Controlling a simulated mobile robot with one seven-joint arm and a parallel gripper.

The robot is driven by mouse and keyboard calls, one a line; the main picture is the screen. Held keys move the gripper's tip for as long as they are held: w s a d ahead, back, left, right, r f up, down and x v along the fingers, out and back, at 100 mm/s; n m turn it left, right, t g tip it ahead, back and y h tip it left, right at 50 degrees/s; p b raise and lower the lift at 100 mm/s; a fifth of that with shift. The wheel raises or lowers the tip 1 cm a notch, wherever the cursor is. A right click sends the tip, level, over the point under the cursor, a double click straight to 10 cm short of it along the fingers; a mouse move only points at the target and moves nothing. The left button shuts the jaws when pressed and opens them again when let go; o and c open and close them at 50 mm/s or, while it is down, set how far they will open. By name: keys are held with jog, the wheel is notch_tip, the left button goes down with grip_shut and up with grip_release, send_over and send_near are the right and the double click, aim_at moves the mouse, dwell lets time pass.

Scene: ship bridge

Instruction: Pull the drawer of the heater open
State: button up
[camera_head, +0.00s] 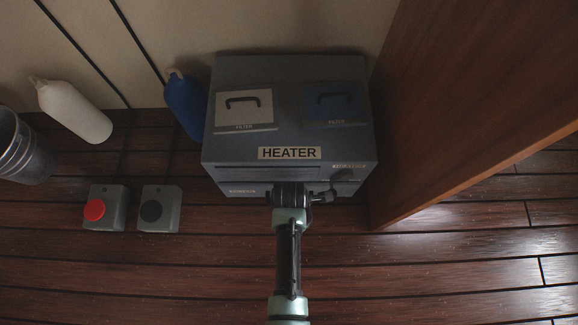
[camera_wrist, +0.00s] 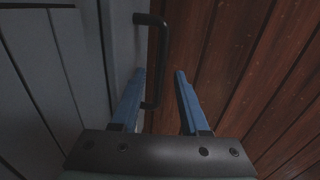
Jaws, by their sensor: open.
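The grey heater (camera_head: 290,70), labelled HEATER, stands against the wall in the head view. Its front, with the drawer, faces my arm, and my wrist covers part of the lower front. In the wrist view a black bar handle (camera_wrist: 163,45) stands out from a grey front face (camera_wrist: 118,35). My gripper (camera_wrist: 160,73) is open, with one blue finger on each side of the handle's lower part. The left finger lies between the handle and the grey face, the right finger on the outer side. Whether either finger touches the handle cannot be told.
A wooden panel (camera_head: 470,90) stands close on the heater's right. A blue bottle (camera_head: 184,104), a white bottle (camera_head: 75,110) and a metal bucket (camera_head: 22,150) are at left. A red-button box (camera_head: 106,208) and a black-button box (camera_head: 160,209) sit on the floor. The front floor is otherwise clear.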

grip_shut()
dwell(1.4)
